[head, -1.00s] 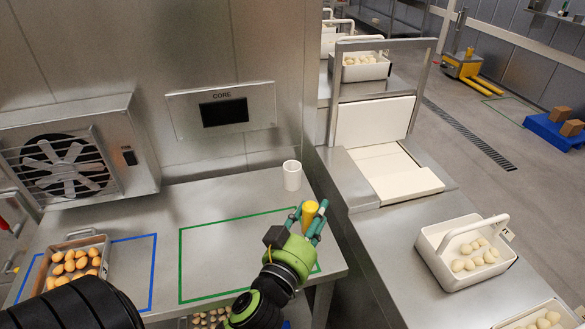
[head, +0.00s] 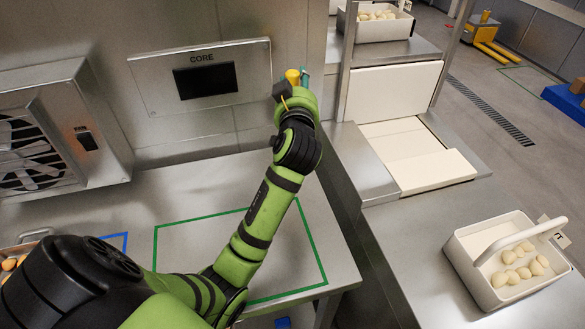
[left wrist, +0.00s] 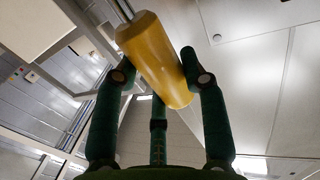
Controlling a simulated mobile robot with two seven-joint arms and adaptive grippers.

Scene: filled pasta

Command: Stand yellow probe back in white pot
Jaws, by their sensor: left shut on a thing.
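My left gripper (head: 299,84) is raised in front of the wall, to the right of the CORE panel, fingers pointing up in the head view. It is shut on the yellow probe (head: 292,75), of which only a small part shows there. In the left wrist view the yellow probe (left wrist: 155,60) lies tilted between the green fingers (left wrist: 155,85), with a thin metal stem at its far upper end. The white pot cannot be seen now; my left arm covers much of the bench's back right area. My right gripper is not in view.
The steel bench (head: 200,255) has a green outlined area, clear apart from my arm above it. The CORE panel (head: 203,78) is on the wall. On the right, a white crate (head: 470,262) holds pale pasta pieces. A white stepped surface (head: 415,150) adjoins the bench.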

